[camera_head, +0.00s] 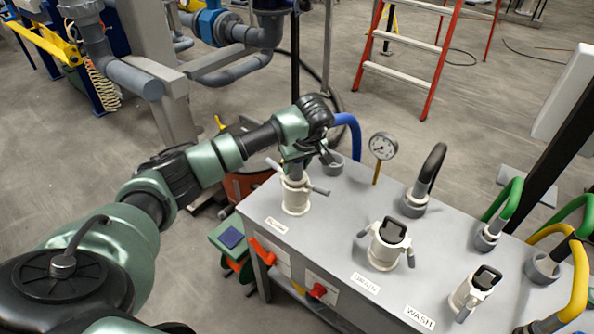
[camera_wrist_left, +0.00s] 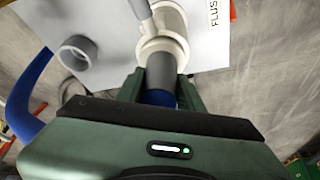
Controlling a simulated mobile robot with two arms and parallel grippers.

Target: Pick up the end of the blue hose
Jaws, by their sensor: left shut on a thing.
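The blue hose (camera_head: 352,132) arches up behind my left gripper, at the back left of the grey table. Its lower length also shows at the left of the left wrist view (camera_wrist_left: 24,92). My left gripper (camera_head: 297,158) points down and is shut on the hose's grey end piece (camera_wrist_left: 160,72). The end piece is upright at the white fitting with side levers (camera_head: 296,196), by the FLUSH label. It appears to meet the fitting's mouth; how deep it sits I cannot tell. The gripper body hides part of the hose. My right gripper is out of view.
An empty-looking grey socket (camera_head: 333,164) and a pressure gauge (camera_head: 383,147) stand close to the right of the gripper. Further right are the DRAIN fitting (camera_head: 388,246), WASH fitting (camera_head: 472,294) and black, green and yellow hoses. A red ladder (camera_head: 440,60) stands behind.

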